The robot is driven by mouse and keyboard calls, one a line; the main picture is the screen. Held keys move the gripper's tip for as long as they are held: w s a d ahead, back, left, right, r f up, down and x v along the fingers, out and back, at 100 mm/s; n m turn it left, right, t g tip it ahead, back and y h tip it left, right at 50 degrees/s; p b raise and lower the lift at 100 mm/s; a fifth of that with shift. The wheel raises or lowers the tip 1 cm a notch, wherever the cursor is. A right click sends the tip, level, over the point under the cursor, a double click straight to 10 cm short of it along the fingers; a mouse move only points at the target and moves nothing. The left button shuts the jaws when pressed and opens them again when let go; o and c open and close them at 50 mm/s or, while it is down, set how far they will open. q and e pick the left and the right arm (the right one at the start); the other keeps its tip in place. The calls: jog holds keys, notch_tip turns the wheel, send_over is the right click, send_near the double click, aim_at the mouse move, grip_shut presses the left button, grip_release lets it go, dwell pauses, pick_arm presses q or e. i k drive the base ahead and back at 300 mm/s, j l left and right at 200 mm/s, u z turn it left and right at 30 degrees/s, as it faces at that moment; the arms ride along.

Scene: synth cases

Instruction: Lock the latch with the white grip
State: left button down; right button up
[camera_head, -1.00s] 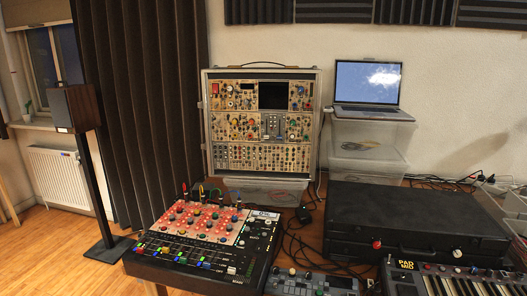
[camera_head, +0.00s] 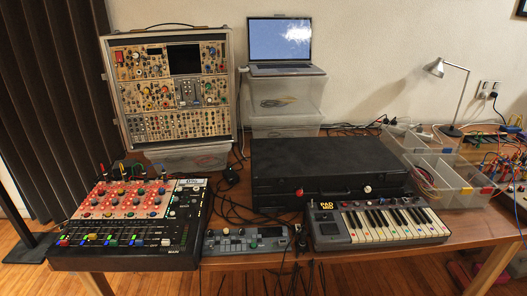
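A closed black case (camera_head: 325,158) lies on the wooden table, right of centre. On its front face, to the right, is a latch with a small white grip (camera_head: 367,189). A second latch with a red grip (camera_head: 299,194) is on the same face, to the left. Both are small here, and I cannot tell whether either latch is locked. Neither of my grippers is in view.
A keyboard (camera_head: 380,223) stands close in front of the case, below the white grip. A small grey device (camera_head: 245,242) and a red-topped mixer (camera_head: 130,215) are to the left. Clear boxes (camera_head: 440,170) stand to the right. Cables hang near the table's front edge.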

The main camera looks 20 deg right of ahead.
aim_at(367, 188)
jog(key=z, duration=1.35)
